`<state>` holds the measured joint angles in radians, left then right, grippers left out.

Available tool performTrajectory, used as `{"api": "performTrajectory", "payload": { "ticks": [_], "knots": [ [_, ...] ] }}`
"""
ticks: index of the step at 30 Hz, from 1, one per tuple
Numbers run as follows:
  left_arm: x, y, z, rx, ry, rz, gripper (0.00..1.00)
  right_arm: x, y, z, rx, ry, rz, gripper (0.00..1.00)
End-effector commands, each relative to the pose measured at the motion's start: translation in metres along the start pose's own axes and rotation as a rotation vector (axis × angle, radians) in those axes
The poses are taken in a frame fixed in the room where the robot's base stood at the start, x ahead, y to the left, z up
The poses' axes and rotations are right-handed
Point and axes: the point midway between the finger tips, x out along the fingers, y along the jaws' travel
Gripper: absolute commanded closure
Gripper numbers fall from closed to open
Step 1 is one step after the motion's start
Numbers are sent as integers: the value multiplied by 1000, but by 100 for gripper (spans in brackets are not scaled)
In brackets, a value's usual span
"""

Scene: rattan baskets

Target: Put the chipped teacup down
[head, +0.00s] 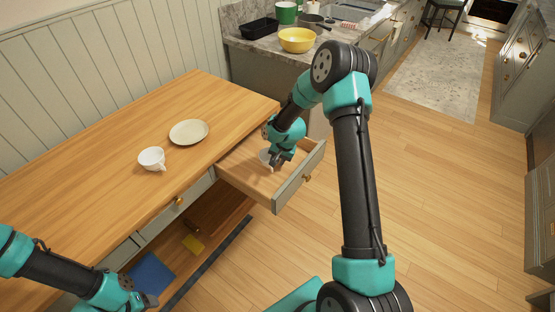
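My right gripper (273,166) is low inside the open drawer (242,177). A small white object (264,156), perhaps a cup, shows partly beside its fingers. The gripper hides the rest, and I cannot tell whether the fingers are shut on it. A white teacup (151,159) stands upright on the wooden table top, apart from both grippers. No chip can be made out on either at this size. My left gripper (150,301) is at the bottom left, low in front of the table; its fingers are too small to read.
A cream plate (188,132) lies on the wooden table (95,150) behind the teacup. A counter with a yellow bowl (297,39) stands at the back. The table's left part is clear.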

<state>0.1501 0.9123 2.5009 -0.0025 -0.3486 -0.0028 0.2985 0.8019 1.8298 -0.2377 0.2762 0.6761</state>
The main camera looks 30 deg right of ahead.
Motion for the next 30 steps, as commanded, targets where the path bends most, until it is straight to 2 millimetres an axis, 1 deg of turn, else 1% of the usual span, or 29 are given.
{"api": "performTrajectory", "payload": {
  "ticks": [9, 14, 20, 30],
  "knots": [
    [0, 0, 0, 0, 0, 0, 42, -1, 0, 0, 0, 0, 0, 64],
    [0, 0, 0, 0, 0, 0, 42, -10, -1, 0, 0, 0, 0, 64],
    [0, 0, 0, 0, 0, 0, 42, -39, -1, -1, 0, 2, -1, 64],
    [0, 0, 0, 0, 0, 0, 42, -100, -1, 0, 0, 2, -1, 64]
  ]
}}
